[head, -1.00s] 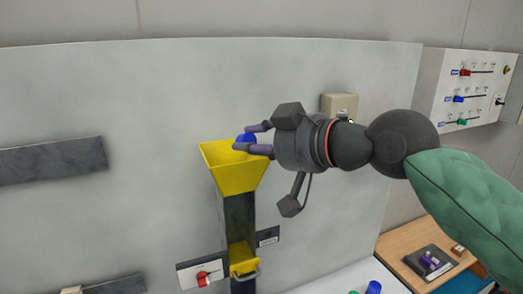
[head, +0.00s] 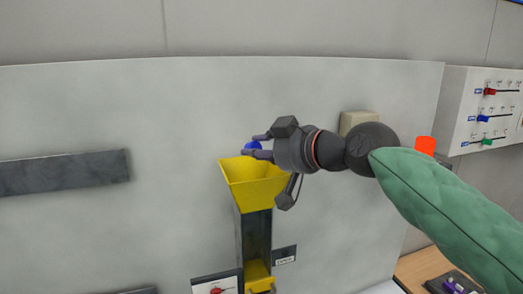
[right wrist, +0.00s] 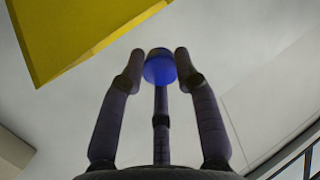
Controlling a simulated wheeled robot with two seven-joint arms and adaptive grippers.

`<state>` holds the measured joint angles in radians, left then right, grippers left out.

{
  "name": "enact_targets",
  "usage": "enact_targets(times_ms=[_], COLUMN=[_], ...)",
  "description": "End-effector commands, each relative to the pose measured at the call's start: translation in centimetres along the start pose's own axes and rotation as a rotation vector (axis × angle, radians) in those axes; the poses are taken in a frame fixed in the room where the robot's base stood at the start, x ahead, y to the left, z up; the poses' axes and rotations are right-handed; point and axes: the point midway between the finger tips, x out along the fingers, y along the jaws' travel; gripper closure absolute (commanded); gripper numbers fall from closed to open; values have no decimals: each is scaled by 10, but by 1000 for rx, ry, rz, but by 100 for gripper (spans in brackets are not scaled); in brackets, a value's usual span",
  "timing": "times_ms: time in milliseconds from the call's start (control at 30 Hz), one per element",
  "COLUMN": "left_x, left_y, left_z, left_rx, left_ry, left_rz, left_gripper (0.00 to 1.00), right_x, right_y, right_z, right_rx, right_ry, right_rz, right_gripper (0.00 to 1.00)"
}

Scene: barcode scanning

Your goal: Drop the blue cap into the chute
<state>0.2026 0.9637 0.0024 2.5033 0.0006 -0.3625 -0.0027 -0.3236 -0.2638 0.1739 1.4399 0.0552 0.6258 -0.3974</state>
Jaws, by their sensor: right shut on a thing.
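The blue cap (head: 252,147) is between the fingertips of my right gripper (head: 256,146), which is shut on it. It also shows in the right wrist view (right wrist: 159,70), at the tips of the three dark fingers. The yellow chute funnel (head: 252,190) is on the pale wall panel, with its mouth facing up. In the head view the cap appears just over the funnel's back rim, part hidden by the fingers. In the right wrist view the yellow funnel (right wrist: 70,35) is at the upper left, apart from the cap. My left gripper is not in view.
A dark channel (head: 255,235) runs down below the funnel. A box with coloured sliders (head: 485,110) is on the right wall. A beige box (head: 358,120) and an orange-red block (head: 425,145) are near my arm. A wooden desk (head: 415,268) is at lower right.

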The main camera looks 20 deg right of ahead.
Motion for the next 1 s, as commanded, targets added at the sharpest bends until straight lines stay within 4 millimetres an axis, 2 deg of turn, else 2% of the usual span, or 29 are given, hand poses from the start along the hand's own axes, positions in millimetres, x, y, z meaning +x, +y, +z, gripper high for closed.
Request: enact_targets(times_ms=[100, 133, 200, 233, 533, 667, 767, 1000], left_x=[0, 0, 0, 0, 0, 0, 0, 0], left_y=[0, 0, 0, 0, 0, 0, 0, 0], left_z=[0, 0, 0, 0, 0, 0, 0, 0], left_rx=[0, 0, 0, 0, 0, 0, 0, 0], left_ry=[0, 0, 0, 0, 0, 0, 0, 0], left_rz=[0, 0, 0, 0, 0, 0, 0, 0], left_gripper=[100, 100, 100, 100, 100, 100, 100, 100], right_x=[0, 0, 0, 0, -1, -7, -20, -67], right_y=[0, 0, 0, 0, 0, 0, 0, 1], right_z=[0, 0, 0, 0, 0, -1, -1, -1], right_rx=[0, 0, 0, 0, 0, 0, 0, 0], right_ry=[0, 0, 0, 0, 0, 1, 3, 4], right_rz=[0, 0, 0, 0, 0, 1, 2, 2], right_gripper=[81, 65, 45, 41, 41, 41, 41, 41])
